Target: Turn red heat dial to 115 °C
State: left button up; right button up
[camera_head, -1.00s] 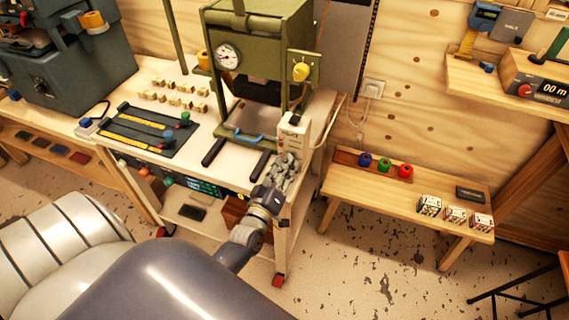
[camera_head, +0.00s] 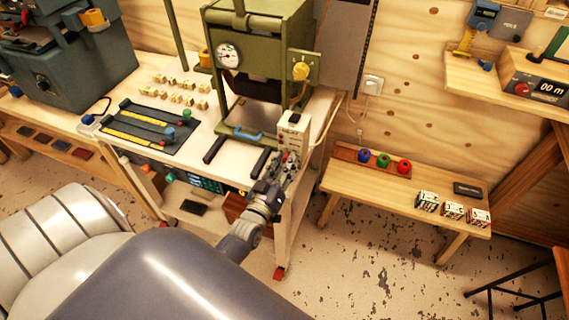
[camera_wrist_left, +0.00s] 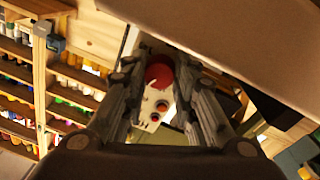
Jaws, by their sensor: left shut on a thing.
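The red heat dial (camera_wrist_left: 159,73) sits on the front of a white control box (camera_head: 293,132), which stands at the right front corner of the press bench. In the left wrist view the round dial lies between my two fingers, with smaller red knobs below it on the panel. My left gripper (camera_head: 286,163) reaches the box from below and is shut on the dial. In the head view the fingers mostly cover the dial, and I cannot read its scale or setting. My right gripper is in neither view.
A green press (camera_head: 258,50) with a gauge stands behind and left of the box. A low wooden bench (camera_head: 385,187) with coloured spools is to the right. A cable runs from the box area to a wall socket (camera_head: 373,85). Open floor lies between the benches.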

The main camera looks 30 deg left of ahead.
pick_arm(q)
jog(key=o, duration=1.1)
jog(key=s, duration=0.4)
jog(key=s+d, duration=0.1)
jog(key=s, duration=0.3)
jog(key=s+d, duration=0.1)
jog(key=s, duration=0.3)
jog(key=shift+f, duration=0.3)
jog(key=shift+w, duration=0.1)
